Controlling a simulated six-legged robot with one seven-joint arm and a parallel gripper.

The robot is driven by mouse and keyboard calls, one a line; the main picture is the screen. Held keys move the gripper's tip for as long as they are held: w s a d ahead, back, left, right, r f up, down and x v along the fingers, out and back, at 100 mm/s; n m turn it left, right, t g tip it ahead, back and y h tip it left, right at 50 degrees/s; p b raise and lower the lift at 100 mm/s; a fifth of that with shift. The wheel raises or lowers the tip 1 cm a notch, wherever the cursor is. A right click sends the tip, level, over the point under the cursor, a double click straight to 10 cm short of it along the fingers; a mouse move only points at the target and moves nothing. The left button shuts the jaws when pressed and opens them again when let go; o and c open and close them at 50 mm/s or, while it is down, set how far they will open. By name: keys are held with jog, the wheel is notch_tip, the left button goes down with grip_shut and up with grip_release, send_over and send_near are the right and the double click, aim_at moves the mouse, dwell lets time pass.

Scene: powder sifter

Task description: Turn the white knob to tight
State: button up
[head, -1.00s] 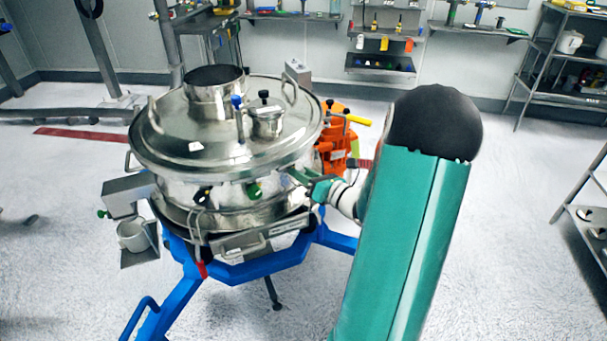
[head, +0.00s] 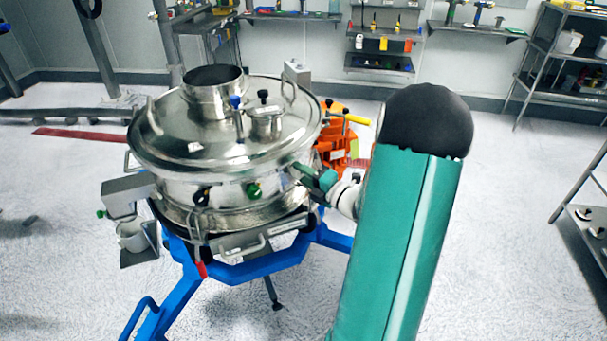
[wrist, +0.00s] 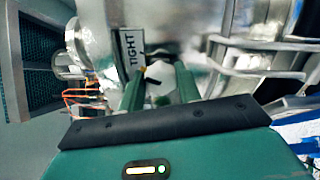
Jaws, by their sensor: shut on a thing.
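The steel powder sifter (head: 225,180) stands on a blue frame. My gripper (head: 301,174) reaches its right side, below the lid rim. In the wrist view, my gripper's two green fingers (wrist: 160,76) are close to the sifter wall. They are shut on a pale, blurred thing between their tips, which I take as the white knob (wrist: 161,74). A small yellow mark and a dark mark show there. A label reading TIGHT (wrist: 130,49) is on the wall just beyond the left finger. The head view does not show the knob clearly; its turn angle is hard to tell.
The blue frame (head: 262,271) spreads its legs below the sifter. An orange machine (head: 335,138) stands close behind the gripper. A shelf rack (head: 560,85) is at the far right.

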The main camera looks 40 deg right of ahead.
jog(key=shift+f+m, duration=0.1)
jog(key=shift+m, duration=1.9)
jog(key=o, duration=1)
jog(key=shift+c, duration=0.2)
jog(key=s+d, duration=0.1)
jog(key=s, duration=1.2)
jog(key=shift+s+d, duration=0.15)
jog(key=shift+s, duration=0.25)
